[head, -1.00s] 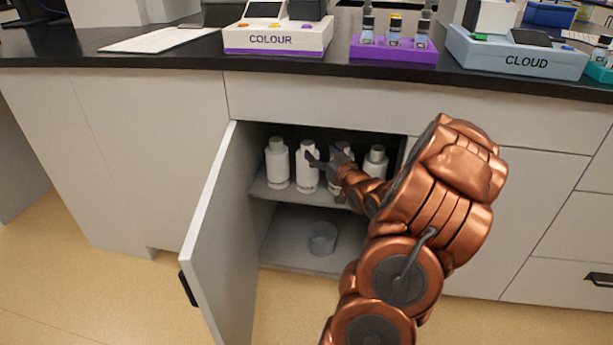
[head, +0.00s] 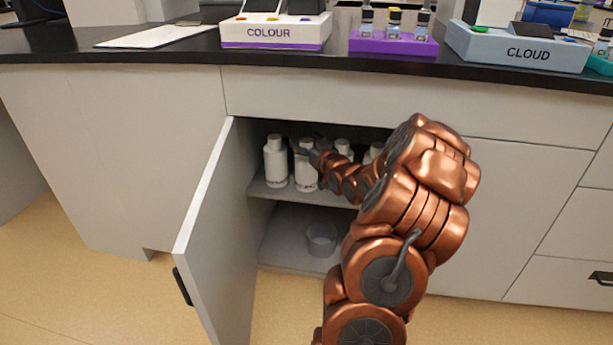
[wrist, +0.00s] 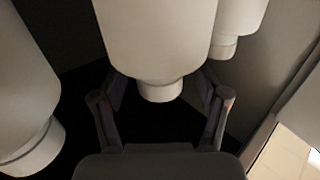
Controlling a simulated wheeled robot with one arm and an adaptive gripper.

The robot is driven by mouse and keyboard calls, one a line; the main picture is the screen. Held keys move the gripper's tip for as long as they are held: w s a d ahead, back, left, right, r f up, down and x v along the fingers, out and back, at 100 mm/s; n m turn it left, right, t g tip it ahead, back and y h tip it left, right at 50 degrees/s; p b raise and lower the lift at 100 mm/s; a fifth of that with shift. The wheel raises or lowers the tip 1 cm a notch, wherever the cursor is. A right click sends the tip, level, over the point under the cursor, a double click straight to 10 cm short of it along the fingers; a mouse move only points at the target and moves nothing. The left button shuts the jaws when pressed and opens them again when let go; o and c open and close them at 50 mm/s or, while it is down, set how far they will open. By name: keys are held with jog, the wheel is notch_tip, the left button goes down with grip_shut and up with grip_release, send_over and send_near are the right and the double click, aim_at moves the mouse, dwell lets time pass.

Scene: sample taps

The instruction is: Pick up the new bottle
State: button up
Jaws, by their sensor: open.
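Several white bottles stand upright on the upper shelf of the open cabinet: a leftmost bottle (head: 276,165), a second bottle (head: 306,173), and others partly behind my arm. I cannot tell which is the new one; labels are too small to read. My gripper (head: 302,149) is at the upper part of the second bottle. In the wrist view, my gripper (wrist: 160,92) is open, with one finger on each side of a white bottle (wrist: 155,40) whose cap points down in the picture. I cannot tell whether the fingers touch it.
The cabinet door (head: 215,225) stands open at the left. A neighbouring bottle (wrist: 22,95) is close in the wrist view, and another bottle (wrist: 238,22) is at upper right. A clear round container (head: 322,239) sits on the lower shelf. The black worktop (head: 180,57) overhangs above.

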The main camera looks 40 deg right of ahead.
grip_shut()
dwell(0.6)
